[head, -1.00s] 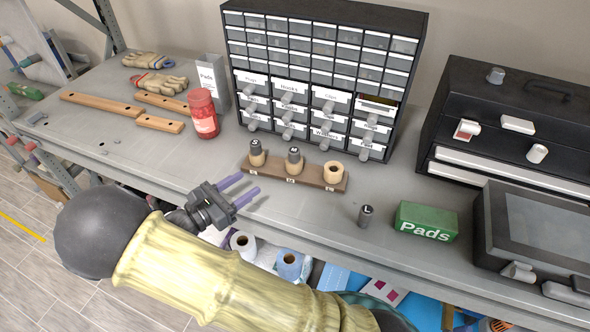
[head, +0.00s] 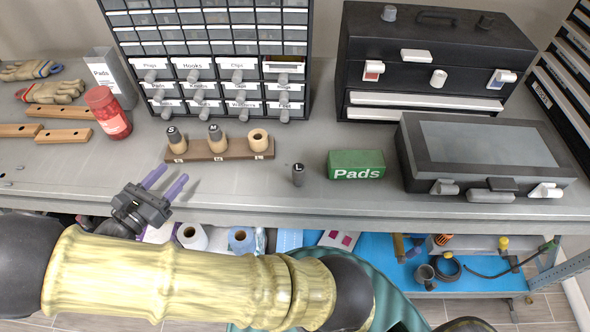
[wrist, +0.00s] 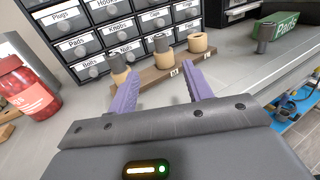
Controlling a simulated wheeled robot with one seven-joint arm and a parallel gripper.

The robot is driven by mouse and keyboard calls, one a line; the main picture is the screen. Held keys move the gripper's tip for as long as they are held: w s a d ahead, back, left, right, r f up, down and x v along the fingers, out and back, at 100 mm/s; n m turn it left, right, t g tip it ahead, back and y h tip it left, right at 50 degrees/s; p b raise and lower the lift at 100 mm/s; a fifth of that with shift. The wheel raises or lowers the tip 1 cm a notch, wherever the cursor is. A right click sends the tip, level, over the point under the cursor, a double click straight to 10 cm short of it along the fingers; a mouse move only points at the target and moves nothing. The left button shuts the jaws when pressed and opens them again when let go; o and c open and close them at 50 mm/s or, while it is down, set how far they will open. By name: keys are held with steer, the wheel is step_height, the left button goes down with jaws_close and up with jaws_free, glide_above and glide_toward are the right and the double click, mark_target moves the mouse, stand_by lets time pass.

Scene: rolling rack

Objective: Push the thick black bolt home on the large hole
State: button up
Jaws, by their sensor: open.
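A thick black bolt marked L (head: 298,174) stands upright on the grey bench, right of a brown wooden rack (head: 233,155). It also shows in the wrist view (wrist: 263,42). The rack carries three pale wooden collars in a row. The right collar (head: 258,141) is empty, with a dark hole in its top. Black bolts stand in the left collar (head: 174,138) and the middle collar (head: 215,135). My gripper (head: 168,181) is open and empty, with purple fingers, at the bench's front edge, left of the rack. In the wrist view its fingers (wrist: 160,85) point toward the rack.
A green Pads box (head: 356,166) sits right of the L bolt, beside a grey case (head: 420,178). A drawer cabinet (head: 212,50) stands behind the rack. A red jar (head: 110,115) stands left. Bench between rack and L bolt is clear.

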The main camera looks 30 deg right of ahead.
stand_by(0.5)
steer(key=s+d+m+g, duration=0.1)
steer(key=d+g, duration=0.1)
steer(key=s+d+f+m+g+y, duration=0.1)
steer(key=d+m+g, duration=0.1)
steer(key=d, duration=0.1)
steer(key=s+d+f+m+g+y, duration=0.1)
steer(key=d+m+g, duration=0.1)
steer(key=d, duration=0.1)
steer(key=shift+s+d+f, duration=0.1)
steer(key=shift+d, duration=0.1)
steer(key=s+d+m+g+y, duration=0.1)
steer(key=s+m+y, duration=0.1)
steer(key=s+d+f+m+g+y, duration=0.1)
steer(key=d+m+g, duration=0.1)
steer(key=shift+s+d+f+g+y, duration=0.1)
steer(key=shift+s+d+g+y, duration=0.2)
steer(key=shift+s+y, duration=0.1)
steer(key=s+d+r+m+t+y, duration=0.3)
steer(key=m+y, duration=0.6)
steer(key=m, duration=0.6)
steer(key=shift+s+r+y, duration=0.3)
steer(key=shift+s+r, duration=0.65)
steer(key=shift+s, duration=0.15)
steer(key=shift+d, duration=0.1)
steer(key=c, duration=0.3)
